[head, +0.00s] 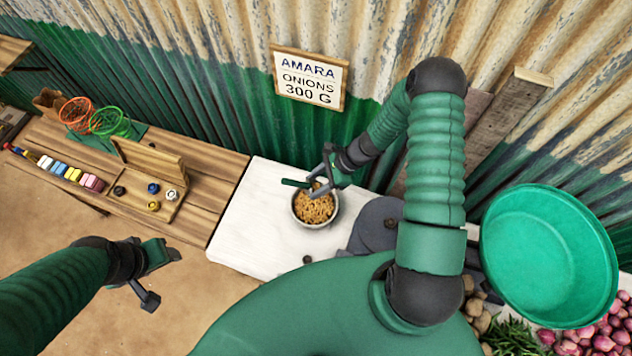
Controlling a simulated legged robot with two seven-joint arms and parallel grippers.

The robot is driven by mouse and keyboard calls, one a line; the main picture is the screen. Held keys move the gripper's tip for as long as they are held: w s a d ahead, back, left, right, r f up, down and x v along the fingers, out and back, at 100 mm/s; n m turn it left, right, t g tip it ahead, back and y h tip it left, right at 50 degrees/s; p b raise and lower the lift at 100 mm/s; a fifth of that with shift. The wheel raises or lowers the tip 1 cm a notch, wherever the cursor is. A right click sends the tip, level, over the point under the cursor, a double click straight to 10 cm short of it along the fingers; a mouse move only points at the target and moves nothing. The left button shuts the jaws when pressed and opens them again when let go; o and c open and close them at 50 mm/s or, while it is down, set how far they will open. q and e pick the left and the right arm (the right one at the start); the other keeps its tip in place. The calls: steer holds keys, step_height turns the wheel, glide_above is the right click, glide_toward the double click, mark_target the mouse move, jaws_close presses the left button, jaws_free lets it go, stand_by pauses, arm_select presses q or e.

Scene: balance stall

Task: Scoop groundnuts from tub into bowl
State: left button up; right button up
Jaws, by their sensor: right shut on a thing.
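A round grey container (299,216) full of tan groundnuts (316,208) stands on the white tabletop. I cannot tell whether it is the tub or the bowl. My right gripper (322,180) is over its far rim, shut on a thin dark green handle (293,183) that sticks out to the left. The handle looks like part of a scoop; its other end is hidden by the gripper or the nuts. My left gripper (162,277) is open and empty over the bare ground at the lower left, away from the table.
A wooden bench (208,170) on the left holds a wooden block with several weights, a row of coloured pieces, and red and green wire baskets (107,121). A dark grey round object (377,222) stands right of the container. A large green basin (548,250) and onions are at right.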

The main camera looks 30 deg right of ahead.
steer(key=h+p, duration=0.2)
steer(key=r+g+h+p, duration=0.1)
steer(key=p, duration=0.1)
steer(key=shift+r+h+p, duration=0.3)
steer(key=shift+h+p, duration=0.1)
steer(key=h+p, duration=0.1)
steer(key=p, duration=0.1)
steer(key=g+h+p, duration=0.1)
steer(key=p, duration=0.1)
steer(key=shift+r+p, duration=0.3)
steer(key=shift+p, duration=0.1)
steer(key=shift+h+p, duration=0.6)
steer(key=shift+h, duration=0.1)
steer(key=shift+f, duration=0.15)
